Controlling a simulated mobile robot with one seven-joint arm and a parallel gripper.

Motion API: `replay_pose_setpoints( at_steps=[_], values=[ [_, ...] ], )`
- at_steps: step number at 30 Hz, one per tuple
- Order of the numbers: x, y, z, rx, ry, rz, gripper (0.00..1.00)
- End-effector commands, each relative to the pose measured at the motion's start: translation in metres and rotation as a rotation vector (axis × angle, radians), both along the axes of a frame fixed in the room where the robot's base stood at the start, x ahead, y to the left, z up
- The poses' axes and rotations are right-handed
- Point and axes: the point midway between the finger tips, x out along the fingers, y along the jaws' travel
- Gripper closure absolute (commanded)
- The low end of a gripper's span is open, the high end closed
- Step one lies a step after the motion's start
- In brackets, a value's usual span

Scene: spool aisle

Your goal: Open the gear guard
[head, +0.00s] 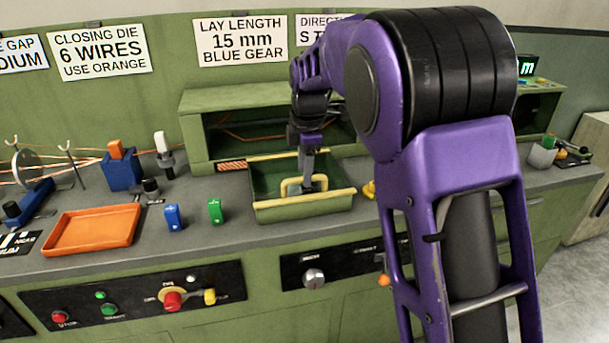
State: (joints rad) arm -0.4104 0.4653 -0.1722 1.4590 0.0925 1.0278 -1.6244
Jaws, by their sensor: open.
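The gear guard (272,207) appears to be the green, box-like panel with yellow edges at the front of the green housing (195,125). It sits low, out over the worktop, and the dark inside of the housing shows above it. A yellow handle (287,187) stands on the guard. My gripper (308,185) points down at this handle, with its jaws open. I cannot tell whether the fingers touch the handle. My purple arm hides the right part of the housing and of the guard's surroundings.
An orange tray (92,230) lies at left on the grey worktop. A blue block (174,217) and a green block (215,211) stand left of the guard. A yellow piece (369,190) is just right of it. Knobs and a red button (172,300) line the front panel.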

Motion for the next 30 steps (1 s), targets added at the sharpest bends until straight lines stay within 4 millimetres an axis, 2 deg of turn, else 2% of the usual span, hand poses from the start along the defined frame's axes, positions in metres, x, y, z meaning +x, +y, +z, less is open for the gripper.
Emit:
replay_pose_setpoints(
  at_steps=[3,12,14,18,21,30],
  values=[
    [0.0010,0.0004,-0.0086,-0.001,0.002,0.000,0.50],
    [0.0017,0.0006,-0.0100,0.000,0.000,0.000,0.50],
    [0.0017,0.0006,-0.0099,0.000,0.000,0.000,0.59],
    [0.0017,0.0006,-0.0098,0.000,0.000,0.000,0.85],
    [0.0016,0.0006,-0.0097,0.000,0.000,0.000,1.00],
    [0.0016,0.0006,-0.0097,0.000,0.000,0.000,1.00]
  ],
)
